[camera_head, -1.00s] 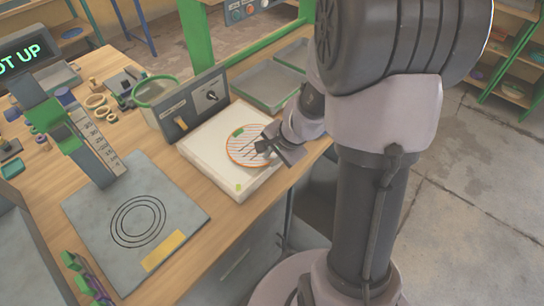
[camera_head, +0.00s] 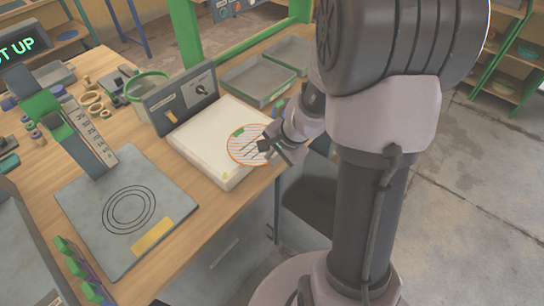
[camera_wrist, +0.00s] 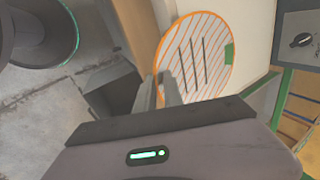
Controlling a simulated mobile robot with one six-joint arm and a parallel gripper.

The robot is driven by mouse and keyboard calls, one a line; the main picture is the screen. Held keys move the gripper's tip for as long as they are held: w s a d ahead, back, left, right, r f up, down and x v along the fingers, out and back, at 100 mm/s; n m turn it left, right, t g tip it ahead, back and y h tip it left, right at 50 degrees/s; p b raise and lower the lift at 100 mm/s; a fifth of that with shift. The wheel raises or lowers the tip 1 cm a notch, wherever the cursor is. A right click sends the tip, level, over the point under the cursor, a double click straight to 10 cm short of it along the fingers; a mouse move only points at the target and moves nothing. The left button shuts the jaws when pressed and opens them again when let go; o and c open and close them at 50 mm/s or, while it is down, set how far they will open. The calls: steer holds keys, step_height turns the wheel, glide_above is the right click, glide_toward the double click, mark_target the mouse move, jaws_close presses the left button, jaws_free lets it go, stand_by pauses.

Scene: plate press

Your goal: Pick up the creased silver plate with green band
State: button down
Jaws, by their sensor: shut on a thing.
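A round pale silver plate (camera_head: 247,150) has orange hatching and rim, a green patch on its edge and several dark straight crease lines. In the head view it is at the right part of the white slab (camera_head: 208,158), reaching its right edge. My gripper (camera_head: 267,147) is shut on the plate's near right edge. In the wrist view the plate (camera_wrist: 208,62) lies beyond my fingertips (camera_wrist: 162,80), with the green patch at its right. Whether the plate is clear of the slab is hard to tell.
A switch box (camera_head: 180,97) stands behind the slab. Grey trays (camera_head: 250,80) are at the back right. A grey plate with printed rings (camera_head: 90,225) lies at the left, beside a green-topped upright gauge (camera_head: 90,137). Open floor is right of the bench.

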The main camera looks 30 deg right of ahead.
steer(key=shift+f, duration=0.1)
steer(key=c, duration=1.4)
jaws_free()
steer(key=shift+w, duration=0.1)
steer(key=p+v, duration=0.8)
steer(key=v, duration=0.9)
steer(key=shift+r, duration=0.25)
steer(key=shift+c, duration=0.2)
